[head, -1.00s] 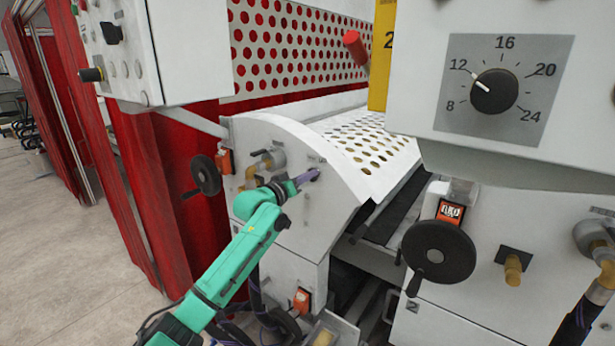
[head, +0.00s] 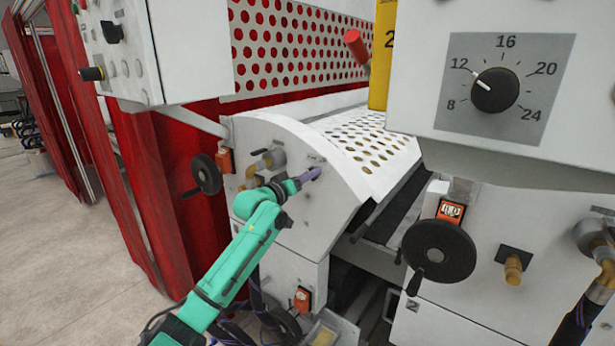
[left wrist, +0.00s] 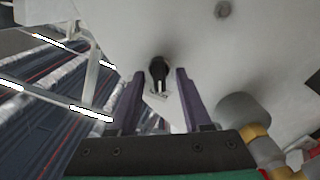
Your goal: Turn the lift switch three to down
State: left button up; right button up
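A small black switch (left wrist: 158,70) stands out from the white side panel of the machine (left wrist: 200,45), with a pale label below it. Its number cannot be read. In the left wrist view my left gripper (left wrist: 160,76) is open, one purple finger on each side of the switch. Gaps show between the fingers and the switch. In the head view my left gripper (head: 316,173) reaches to the upper right part of the curved side panel (head: 325,200), and the switch is hard to make out there. My right gripper is not in view.
A black handwheel (head: 206,175) and a pipe fitting (head: 270,160) sit left of my left gripper. A larger handwheel (head: 438,251), a numbered dial (head: 494,90) and a brass knob (head: 514,268) are on the right housing. Perforated white guard (head: 370,145) lies behind the panel.

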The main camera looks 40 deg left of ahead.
pick_arm(q)
jog(key=s+d+b, duration=0.1)
jog(key=s+b, duration=0.6)
jog(key=s, duration=0.7)
jog(key=shift+s+d, duration=0.3)
jog(key=shift+d, duration=0.05)
